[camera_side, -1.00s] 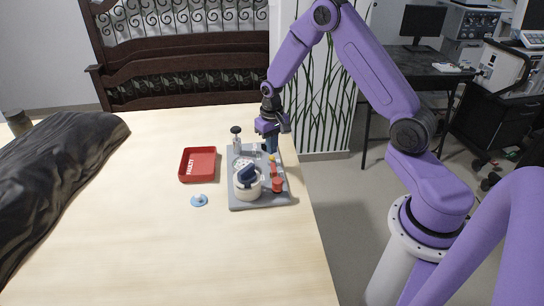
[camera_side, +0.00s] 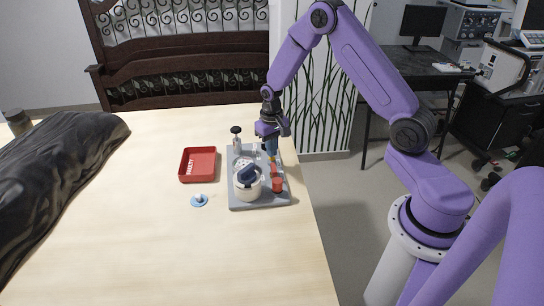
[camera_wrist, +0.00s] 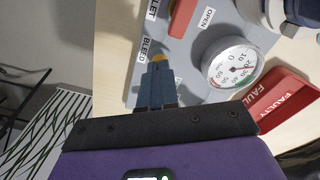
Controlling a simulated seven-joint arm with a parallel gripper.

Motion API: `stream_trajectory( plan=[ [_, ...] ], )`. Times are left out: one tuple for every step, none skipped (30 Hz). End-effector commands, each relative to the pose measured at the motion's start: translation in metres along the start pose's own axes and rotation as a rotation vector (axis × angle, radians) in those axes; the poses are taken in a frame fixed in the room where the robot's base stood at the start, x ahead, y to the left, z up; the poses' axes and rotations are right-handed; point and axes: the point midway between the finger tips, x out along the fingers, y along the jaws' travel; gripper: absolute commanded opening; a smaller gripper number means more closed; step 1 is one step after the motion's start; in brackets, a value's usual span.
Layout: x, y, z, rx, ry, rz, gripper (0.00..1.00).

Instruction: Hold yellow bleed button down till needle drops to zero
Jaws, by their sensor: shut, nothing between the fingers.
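The yellow bleed button (camera_wrist: 158,58) shows just past the tips of my gripper (camera_wrist: 156,72) in the wrist view, next to the BLEED label. My gripper is shut and empty, its fingertips at or very near the button; I cannot tell whether they press it. In the side view my gripper (camera_side: 271,156) points down over the right side of the grey panel (camera_side: 262,204). The round white gauge (camera_wrist: 238,56) has numbers and a coloured arc. Its needle is too small to read surely.
A red handle (camera_wrist: 183,18) lies beyond the button near the OPEN label. A red FAULTY tray (camera_side: 184,178) and a small blue disc (camera_side: 199,201) lie left of the panel. A white device with a blue top (camera_side: 248,177) stands on the panel.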

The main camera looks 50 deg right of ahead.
Motion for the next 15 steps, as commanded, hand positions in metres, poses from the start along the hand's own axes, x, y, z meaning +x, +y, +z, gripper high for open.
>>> stream_trajectory(
  plan=[
    [0.0011,-0.0001,-0.0001,0.0,0.0,0.0,0.0],
    [0.0015,-0.0001,-0.0001,0.0,0.0,0.0,0.0],
    [0.0022,-0.0001,-0.0001,0.0,0.0,0.0,0.0],
    [0.0027,-0.0001,-0.0002,0.0,0.0,0.0,0.0],
    [0.0032,-0.0001,-0.0002,0.0,0.0,0.0,0.0],
    [0.0038,-0.0002,-0.0002,0.0,0.0,0.0,0.0],
    [0.0043,-0.0002,-0.0002,0.0,0.0,0.0,0.0],
    [0.0048,-0.0002,-0.0002,-0.001,0.0,0.0,0.0],
    [0.0054,-0.0002,-0.0001,-0.001,0.0,0.0,0.0],
    [0.0059,-0.0002,-0.0001,0.0,0.0,0.0,0.0],
    [0.0064,-0.0002,-0.0001,-0.001,0.0,0.0,0.0],
    [0.0071,-0.0003,0.0,-0.001,0.0,0.0,0.0],
    [0.0077,-0.0003,0.0,-0.001,0.0,0.0,0.0],
    [0.0082,-0.0003,0.0,-0.001,0.0,0.0,0.0],
    [0.0089,-0.0003,0.0001,-0.001,0.0,0.0,0.0]
  ],
)
